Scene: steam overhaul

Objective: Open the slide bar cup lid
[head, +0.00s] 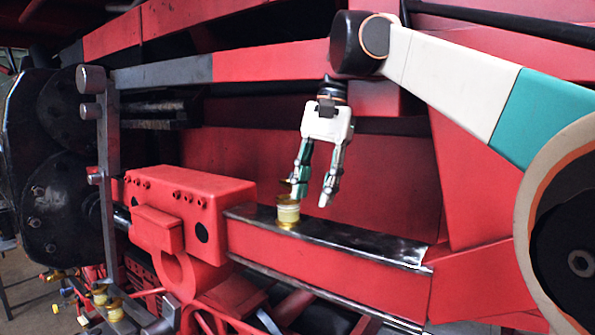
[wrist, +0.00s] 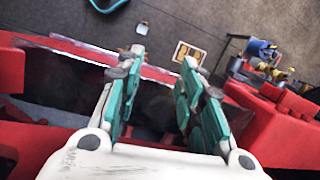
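The slide bar cup (head: 288,213) is a small brass cup with a pale band, standing upright on the dark metal top of the slide bar (head: 350,238). A thin gold piece, seemingly its lid (head: 285,183), shows above the cup beside my left fingertip. It looks raised, but the finger partly covers it, and I cannot tell whether they touch. My gripper (head: 311,195) points down with its fingers apart and nothing between them, just above and right of the cup. In the wrist view the gripper (wrist: 163,60) is also open; I cannot make out the cup there.
A red crosshead block (head: 185,205) stands left of the cup. Red frame beams (head: 270,65) run behind and above my gripper. More brass cups (head: 108,300) show at lower left. The bar's right part is clear. The wrist view shows grey floor (wrist: 200,20) beyond.

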